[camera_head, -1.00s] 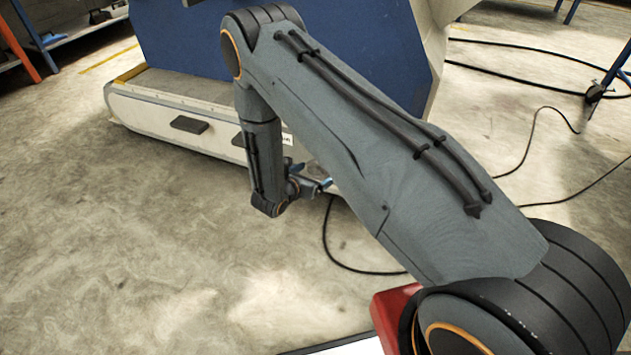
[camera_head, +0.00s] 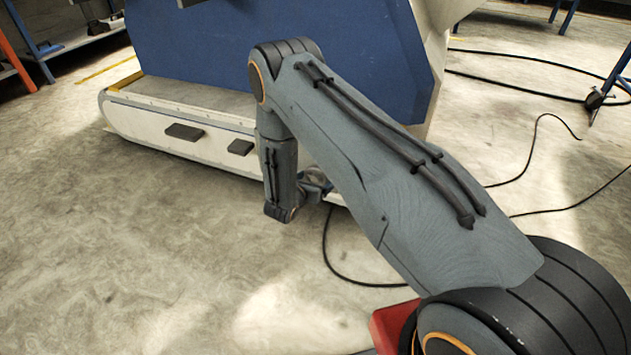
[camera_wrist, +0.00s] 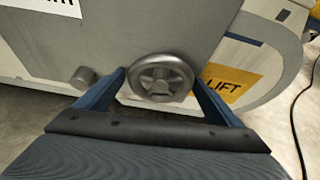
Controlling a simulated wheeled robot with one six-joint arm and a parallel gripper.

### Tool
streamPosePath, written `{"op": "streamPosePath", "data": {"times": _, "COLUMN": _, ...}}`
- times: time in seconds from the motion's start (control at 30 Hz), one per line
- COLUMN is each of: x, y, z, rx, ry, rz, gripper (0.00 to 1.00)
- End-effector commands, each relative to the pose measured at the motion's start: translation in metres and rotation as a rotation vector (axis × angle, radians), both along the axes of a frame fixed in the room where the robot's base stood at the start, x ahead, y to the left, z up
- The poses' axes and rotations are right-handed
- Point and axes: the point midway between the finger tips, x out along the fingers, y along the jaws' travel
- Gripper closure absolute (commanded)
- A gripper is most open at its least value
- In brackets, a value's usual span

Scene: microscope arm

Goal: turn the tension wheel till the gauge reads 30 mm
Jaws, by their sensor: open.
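In the wrist view a round grey spoked handwheel (camera_wrist: 161,78), which looks like the tension wheel, stands out from the grey side of a machine. My gripper (camera_wrist: 160,88) is open, with one blue finger to the left and one to the right of the wheel. Whether the fingers touch the rim cannot be told. No gauge reading is visible in either view. In the head view my arm hides most of the gripper, low beside the machine's base, and the wheel does not show.
A blue-panelled machine (camera_head: 270,50) with a pale base (camera_head: 155,138) stands ahead. In the wrist view a small grey knob (camera_wrist: 84,77) is left of the wheel and a yellow LIFT label (camera_wrist: 222,85) right of it. A black cable (camera_head: 326,245) lies on the floor.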

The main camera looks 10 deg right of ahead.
Motion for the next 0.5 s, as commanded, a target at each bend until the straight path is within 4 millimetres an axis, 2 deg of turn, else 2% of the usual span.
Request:
{"op": "streamPosePath", "data": {"times": 0.13, "x": -0.0001, "y": 0.0001, "z": 0.0003, "rx": 0.0, "ry": 0.0, "rz": 0.0, "gripper": 0.13}}
{"op": "streamPosePath", "data": {"times": 0.4, "x": -0.0004, "y": 0.0002, "z": 0.0002, "rx": 0.0, "ry": 0.0, "rz": 0.0, "gripper": 0.54}}
{"op": "streamPosePath", "data": {"times": 0.5, "x": -0.0005, "y": 0.0003, "z": 0.0002, "rx": -0.002, "ry": 0.001, "rz": 0.0, "gripper": 0.54}}
